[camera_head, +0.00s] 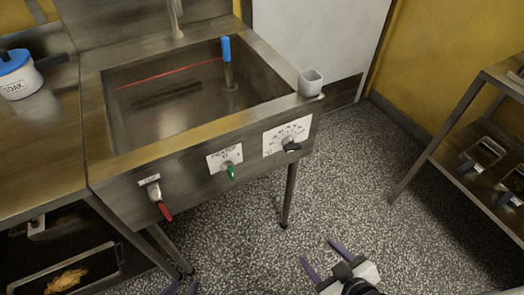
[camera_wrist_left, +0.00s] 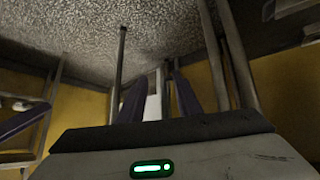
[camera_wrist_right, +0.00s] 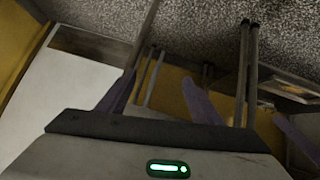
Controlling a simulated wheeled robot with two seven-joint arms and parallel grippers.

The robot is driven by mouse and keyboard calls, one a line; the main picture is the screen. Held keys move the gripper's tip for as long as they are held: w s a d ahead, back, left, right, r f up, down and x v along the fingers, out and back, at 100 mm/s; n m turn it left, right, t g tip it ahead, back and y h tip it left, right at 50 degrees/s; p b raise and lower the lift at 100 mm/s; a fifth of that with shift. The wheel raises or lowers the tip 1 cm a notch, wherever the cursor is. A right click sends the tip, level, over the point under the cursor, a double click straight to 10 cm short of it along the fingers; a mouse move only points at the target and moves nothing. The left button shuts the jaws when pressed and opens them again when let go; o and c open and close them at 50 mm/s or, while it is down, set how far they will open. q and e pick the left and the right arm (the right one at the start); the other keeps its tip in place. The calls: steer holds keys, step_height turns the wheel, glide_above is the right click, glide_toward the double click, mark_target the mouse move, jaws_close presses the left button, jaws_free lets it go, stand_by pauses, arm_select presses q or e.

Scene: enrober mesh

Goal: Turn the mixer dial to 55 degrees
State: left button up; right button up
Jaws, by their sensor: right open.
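A steel sink unit (camera_head: 190,150) carries its controls on the front panel. At the panel's right end, a dark-handled dial (camera_head: 291,146) sits on a white plate (camera_head: 275,138) with scale marks; its handle points right and slightly down. A green-handled knob (camera_head: 230,172) on another white plate points down. The plate print is too small to read surely, so I cannot tell the dial's angle. My right gripper (camera_head: 322,257) is open and empty, below and to the right of the dial, apart from it. My left gripper (camera_head: 181,286) is open at the bottom edge, mostly out of frame.
A red-handled lever (camera_head: 160,203) hangs at the panel's left. A blue-topped standpipe (camera_head: 227,60) stands in the basin and a small grey cup (camera_head: 310,83) on its rim. A pot (camera_head: 17,78) stands left. A rack (camera_head: 450,145) stands right; the speckled floor between is clear.

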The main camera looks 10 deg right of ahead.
steer(key=w+d+r+n+t+b, duration=0.25)
steer(key=w+n+b, duration=0.25)
steer(key=w+n, duration=0.4)
steer(key=n+t+y+b, duration=0.45)
steer(key=n+b, duration=0.45)
steer(key=n, duration=1.4)
glide_toward(295, 149)
steer(key=shift+t+h, duration=0.25)
steer(key=shift+t, duration=0.05)
steer(key=p+x, duration=0.1)
steer(key=x, duration=0.7)
steer(key=shift+s+a+f, duration=0.1)
steer(key=shift+w+a, duration=0.25)
steer(key=shift+w, duration=0.3)
arm_select(q)
step_height(295, 149, down, 8)
steer(key=w+d, duration=0.1)
steer(key=w, duration=0.1)
steer(key=shift+d+f+t+h, duration=0.25)
steer(key=shift+d+t+h, duration=0.05)
steer(key=shift+d+h, duration=0.1)
